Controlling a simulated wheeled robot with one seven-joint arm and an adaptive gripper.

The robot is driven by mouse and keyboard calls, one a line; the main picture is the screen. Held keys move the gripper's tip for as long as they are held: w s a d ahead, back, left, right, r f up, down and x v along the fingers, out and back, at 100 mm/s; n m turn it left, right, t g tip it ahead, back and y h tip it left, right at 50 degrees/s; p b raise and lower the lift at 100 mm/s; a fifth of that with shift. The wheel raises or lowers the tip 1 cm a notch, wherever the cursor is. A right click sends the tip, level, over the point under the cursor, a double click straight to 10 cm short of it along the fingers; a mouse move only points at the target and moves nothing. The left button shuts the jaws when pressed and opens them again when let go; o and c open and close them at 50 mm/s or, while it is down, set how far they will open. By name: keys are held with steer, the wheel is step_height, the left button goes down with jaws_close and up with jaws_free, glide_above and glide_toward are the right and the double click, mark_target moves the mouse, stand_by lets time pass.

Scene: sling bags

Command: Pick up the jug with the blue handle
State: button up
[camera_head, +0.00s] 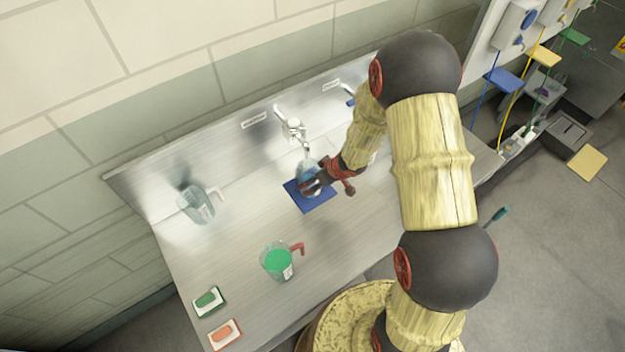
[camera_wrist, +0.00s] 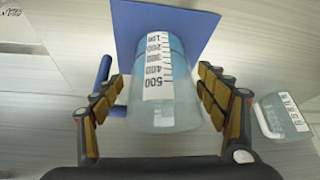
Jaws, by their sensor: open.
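The jug with the blue handle (camera_wrist: 165,88) is clear with a white number scale and blue contents. It stands on a blue mat (camera_wrist: 128,30); its blue handle (camera_wrist: 104,78) is on the left in the wrist view. My gripper (camera_wrist: 158,78) is open, one finger on each side of the jug, the left one beside the handle. A gap shows on the right; contact on the left is unclear. In the head view the jug (camera_head: 308,166) is partly hidden by my gripper (camera_head: 316,183), under a tap.
A clear jug with a pale handle (camera_head: 196,205) stands left on the steel counter (camera_head: 235,225). A jug of green liquid with a red handle (camera_head: 277,262) stands in front. The tap (camera_head: 293,130) is close behind. Green (camera_head: 208,301) and orange (camera_head: 225,333) items lie front left.

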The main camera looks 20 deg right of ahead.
steer(key=b+x, duration=0.1)
steer(key=x, duration=0.3)
steer(key=shift+w+a+f, duration=0.1)
steer(key=shift+w+f, duration=0.1)
steer(key=shift+f, duration=0.15)
steer(key=shift+c, duration=0.2)
steer(key=c, duration=1.3)
steer(key=shift+r, duration=0.1)
steer(key=shift+c, duration=0.2)
